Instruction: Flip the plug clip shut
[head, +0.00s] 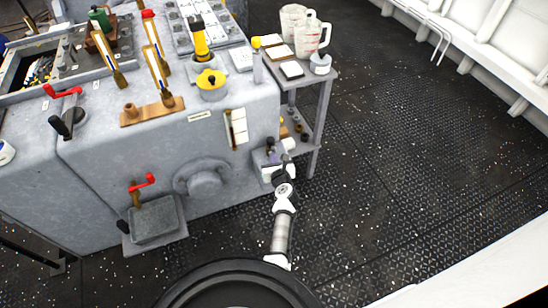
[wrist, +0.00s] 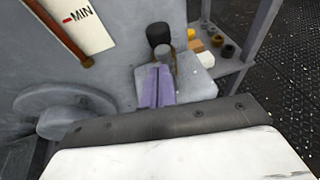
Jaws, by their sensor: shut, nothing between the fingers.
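A small pale box (head: 266,170) is fixed low on the grey cabinet's right end; it also shows in the wrist view (wrist: 200,88). A purple upright piece (wrist: 156,88) stands at its front, with a black round cap (wrist: 158,34) and a small grey knob behind it. I cannot tell for sure which of these parts is the plug clip. My gripper (head: 282,176) is close in front of the box, shut and empty. In the wrist view its fingertips cannot be made out, and the white and black hand hides the lower part. Contact cannot be told.
The grey cabinet (head: 95,185) fills the left, with levers on top and a red-handled crank box (head: 153,220) below. A grey shelf stand (head: 308,82) with jugs (head: 309,38) is just right of the box. Dark deck to the right is clear.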

